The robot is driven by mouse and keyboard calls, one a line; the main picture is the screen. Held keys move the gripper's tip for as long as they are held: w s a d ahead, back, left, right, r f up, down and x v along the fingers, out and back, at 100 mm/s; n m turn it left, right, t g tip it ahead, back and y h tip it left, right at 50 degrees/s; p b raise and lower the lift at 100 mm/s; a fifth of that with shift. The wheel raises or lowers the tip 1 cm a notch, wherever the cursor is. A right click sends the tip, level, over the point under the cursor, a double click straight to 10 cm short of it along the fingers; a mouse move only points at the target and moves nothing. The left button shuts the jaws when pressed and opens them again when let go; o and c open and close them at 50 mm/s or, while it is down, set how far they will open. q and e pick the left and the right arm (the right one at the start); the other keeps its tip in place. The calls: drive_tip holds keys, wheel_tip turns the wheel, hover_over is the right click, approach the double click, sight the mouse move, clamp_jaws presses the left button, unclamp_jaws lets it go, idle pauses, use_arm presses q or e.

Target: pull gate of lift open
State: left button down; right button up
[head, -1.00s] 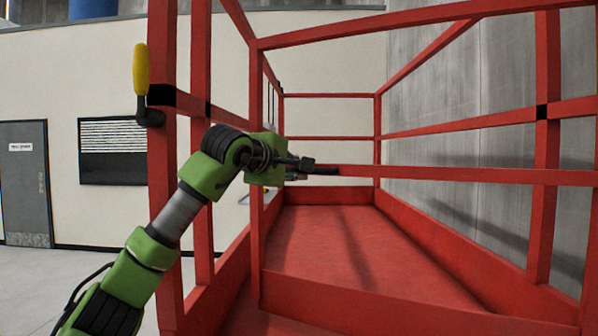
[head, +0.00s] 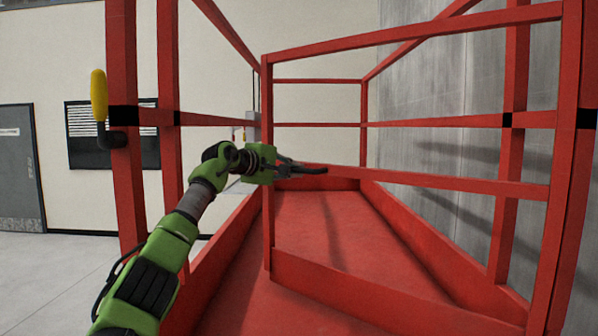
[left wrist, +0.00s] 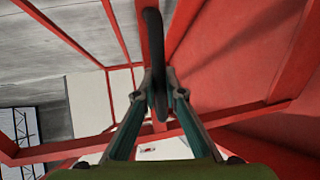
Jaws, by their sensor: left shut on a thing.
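The lift gate is a red frame with a top rail (head: 410,38), a middle rail (head: 430,182) and a kick panel (head: 350,290). Its left post (head: 267,215) stands apart from the red entrance post (head: 122,180), with the gate angled inward and a gap open at the left. My left gripper (head: 300,169) is at the gate's left end, level with the middle rail. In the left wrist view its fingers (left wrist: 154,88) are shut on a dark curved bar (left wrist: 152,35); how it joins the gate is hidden. My right gripper is not in view.
The red lift platform floor (head: 330,225) is bare, with red side railings (head: 440,121) around it. A yellow-handled lever (head: 99,95) sits on the left entrance post. Grey floor (head: 60,265) is clear at the left, before a grey door (head: 15,165).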

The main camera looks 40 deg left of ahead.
use_arm(q)
drive_tip(key=shift+w+f, duration=0.15)
drive_tip(key=c, duration=2.1)
unclamp_jaws()
drive_tip(key=shift+s, duration=0.3)
